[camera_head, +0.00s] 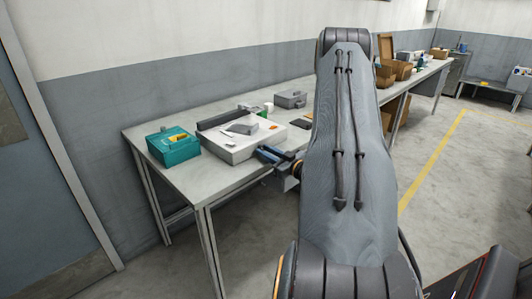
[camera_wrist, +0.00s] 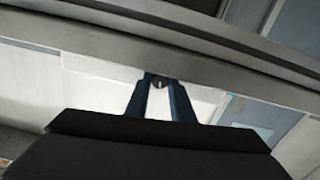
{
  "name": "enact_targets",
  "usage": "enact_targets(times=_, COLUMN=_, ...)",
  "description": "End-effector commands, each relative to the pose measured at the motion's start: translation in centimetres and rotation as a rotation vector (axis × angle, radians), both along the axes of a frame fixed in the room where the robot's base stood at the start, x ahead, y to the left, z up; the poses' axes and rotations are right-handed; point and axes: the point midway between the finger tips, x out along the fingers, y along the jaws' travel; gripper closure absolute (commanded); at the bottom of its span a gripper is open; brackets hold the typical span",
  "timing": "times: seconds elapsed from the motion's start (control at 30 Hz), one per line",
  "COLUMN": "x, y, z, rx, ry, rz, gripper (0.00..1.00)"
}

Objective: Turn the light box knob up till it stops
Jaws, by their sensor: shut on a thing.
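The light box (camera_head: 230,141) is a white box on the near part of the long table; its pale front face (camera_wrist: 98,92) fills the middle of the wrist view. A small dark round knob (camera_wrist: 160,83) with a light mark sits on that face. My gripper (camera_wrist: 160,88) has its two blue fingers on either side of the knob and is shut on it. In the head view my gripper (camera_head: 268,158) reaches the box's front right corner, and the knob is hidden there behind the fingers. The mark's exact angle is too small to read.
A teal bin (camera_head: 173,146) stands on the table (camera_head: 192,186) left of the box. A grey case (camera_head: 291,99) and a dark flat item (camera_head: 300,123) lie behind and right of it. Small items rest on the box top. Cardboard boxes (camera_head: 396,69) stand farther along.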

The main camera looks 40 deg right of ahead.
Motion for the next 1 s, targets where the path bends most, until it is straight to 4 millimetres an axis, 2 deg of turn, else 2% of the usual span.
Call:
enact_targets(times=0.27, x=-0.03, y=0.0, z=0.02, rx=0.075, ry=0.006, rz=0.0, gripper=1.0)
enact_targets(times=0.7, x=-0.05, y=0.05, z=0.01, rx=0.371, ry=0.03, rz=0.0, gripper=1.0)
enact_targets(times=1.0, x=-0.03, y=0.04, z=0.03, rx=0.503, ry=0.04, rz=0.0, gripper=1.0)
